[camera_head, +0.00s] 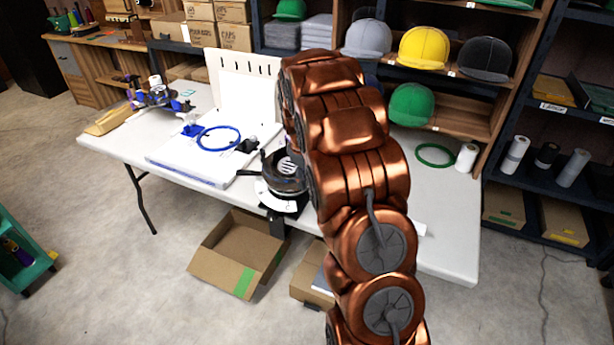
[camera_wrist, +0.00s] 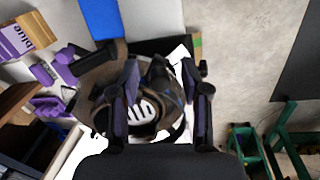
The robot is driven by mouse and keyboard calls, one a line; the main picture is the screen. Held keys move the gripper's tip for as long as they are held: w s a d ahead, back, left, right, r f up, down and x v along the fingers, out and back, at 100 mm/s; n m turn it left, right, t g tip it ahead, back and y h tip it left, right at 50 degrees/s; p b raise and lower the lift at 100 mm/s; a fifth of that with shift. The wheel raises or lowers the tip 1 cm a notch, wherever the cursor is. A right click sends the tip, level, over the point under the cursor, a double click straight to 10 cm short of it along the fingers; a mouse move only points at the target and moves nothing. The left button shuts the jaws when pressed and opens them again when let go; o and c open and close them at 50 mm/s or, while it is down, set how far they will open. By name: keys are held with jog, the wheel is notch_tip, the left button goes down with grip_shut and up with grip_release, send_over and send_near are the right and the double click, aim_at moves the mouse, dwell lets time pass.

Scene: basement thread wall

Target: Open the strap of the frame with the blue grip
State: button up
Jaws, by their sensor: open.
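A dark round cap frame (camera_head: 285,172) sits on a white and black holder at the front edge of the white table, left of my arm in the head view. In the wrist view the dark frame (camera_wrist: 160,88) lies below and between my fingers, with a white striped patch on it. My gripper (camera_wrist: 165,95) is open, one dark finger on each side of it; contact cannot be told. My arm hides the gripper in the head view. I cannot make out a strap end or a blue grip on this frame. Blue and purple parts (camera_head: 155,93) stand at the table's left end.
A blue hoop (camera_head: 218,138) lies on a white board on the table (camera_head: 447,235). A green hoop (camera_head: 435,155) and a white spool (camera_head: 466,157) are at its right. An open cardboard box (camera_head: 213,262) is on the floor below. Cap shelves stand behind.

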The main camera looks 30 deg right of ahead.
jog(key=shift+c, duration=0.3)
grip_shut()
dwell(0.3)
